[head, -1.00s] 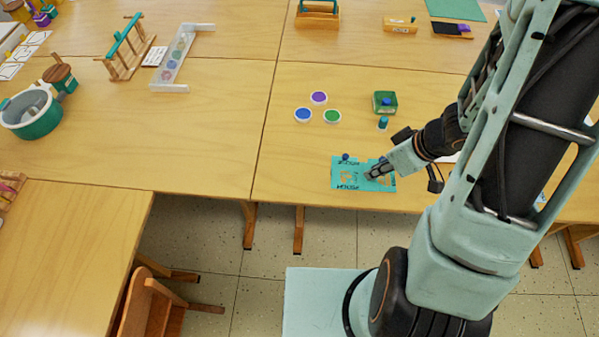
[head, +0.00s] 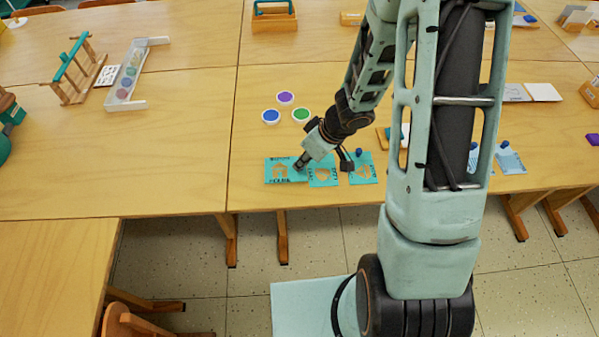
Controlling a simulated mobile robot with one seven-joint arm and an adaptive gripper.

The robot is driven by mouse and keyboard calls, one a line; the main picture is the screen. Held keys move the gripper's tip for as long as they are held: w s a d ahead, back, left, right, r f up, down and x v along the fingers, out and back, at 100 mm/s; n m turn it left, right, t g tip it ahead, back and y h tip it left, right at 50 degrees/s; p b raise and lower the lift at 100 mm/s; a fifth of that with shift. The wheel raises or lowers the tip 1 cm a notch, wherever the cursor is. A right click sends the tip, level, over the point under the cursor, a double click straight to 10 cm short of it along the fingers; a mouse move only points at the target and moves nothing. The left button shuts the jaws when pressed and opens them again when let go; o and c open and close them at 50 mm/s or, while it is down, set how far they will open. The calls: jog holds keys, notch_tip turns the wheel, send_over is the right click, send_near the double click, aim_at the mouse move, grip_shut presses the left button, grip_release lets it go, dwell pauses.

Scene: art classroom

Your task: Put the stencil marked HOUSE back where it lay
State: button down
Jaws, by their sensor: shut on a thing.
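My gripper (head: 301,164) is shut on the right part of a teal stencil (head: 281,171) near the table's front edge. This stencil has a house-like cutout and dark lettering too small to read for certain. I cannot tell whether it touches the table. A second teal stencil (head: 323,176) lies just to its right, with a pale cutout. A third teal stencil (head: 364,173) lies further right, with a blue knob (head: 359,152) at its back edge. My gripper and wrist hide part of the held stencil and the area behind the second one.
Blue (head: 271,116), purple (head: 285,97) and green (head: 301,114) paint pots stand behind the stencils. Light blue pieces (head: 510,160) lie to the right, past my arm. The table (head: 180,175) left of the stencils is clear.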

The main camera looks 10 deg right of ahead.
aim_at(285, 167)
jog(key=shift+w+a+f, duration=0.2)
jog(key=shift+a+f, duration=0.1)
jog(key=shift+f, duration=0.15)
notch_tip(285, 167, down, 4)
jog(key=b, duration=0.3)
jog(key=shift+w+a+r, duration=0.15)
jog(key=shift+r, duration=0.2)
jog(key=c, duration=2.3)
grip_release()
jog(key=shift+f, duration=0.2)
jog(key=o, duration=0.4)
